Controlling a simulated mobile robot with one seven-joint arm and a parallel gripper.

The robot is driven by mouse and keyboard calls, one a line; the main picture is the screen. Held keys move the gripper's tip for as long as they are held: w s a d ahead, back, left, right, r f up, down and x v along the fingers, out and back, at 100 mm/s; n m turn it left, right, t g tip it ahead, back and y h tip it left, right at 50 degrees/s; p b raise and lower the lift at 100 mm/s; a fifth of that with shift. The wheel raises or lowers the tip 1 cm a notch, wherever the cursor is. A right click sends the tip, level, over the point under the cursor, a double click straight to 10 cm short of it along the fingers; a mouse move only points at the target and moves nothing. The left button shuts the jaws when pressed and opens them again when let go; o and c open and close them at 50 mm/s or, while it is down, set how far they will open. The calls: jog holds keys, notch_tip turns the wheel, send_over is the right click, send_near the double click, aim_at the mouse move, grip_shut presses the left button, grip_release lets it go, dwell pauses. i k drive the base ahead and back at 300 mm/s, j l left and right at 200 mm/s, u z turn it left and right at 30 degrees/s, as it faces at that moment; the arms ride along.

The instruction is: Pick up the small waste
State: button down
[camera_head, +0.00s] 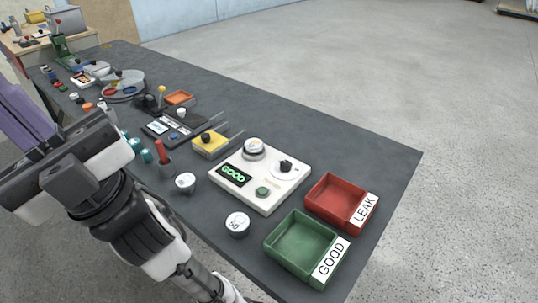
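I cannot tell which thing on the dark grey bench (376,150) is the small waste; nothing there is clearly scrap. Small loose items near my arm are a round weight-like piece marked 50 (237,224), another round white-topped piece (185,182), a red upright piece (161,151) and teal pieces (146,156). My arm crosses the lower left in front of the bench and hides part of its near edge. I do not see my gripper's fingers in this view.
A white tester (262,205) showing GOOD stands mid-bench. A green GOOD tray (301,219) and a red LEAK tray (337,181) are empty at the right end. The right far corner is clear.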

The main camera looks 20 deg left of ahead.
aim_at(253, 146)
jog(key=i+j+u, duration=0.95)
jog(key=k+j, duration=0.05)
jog(key=j, duration=0.05)
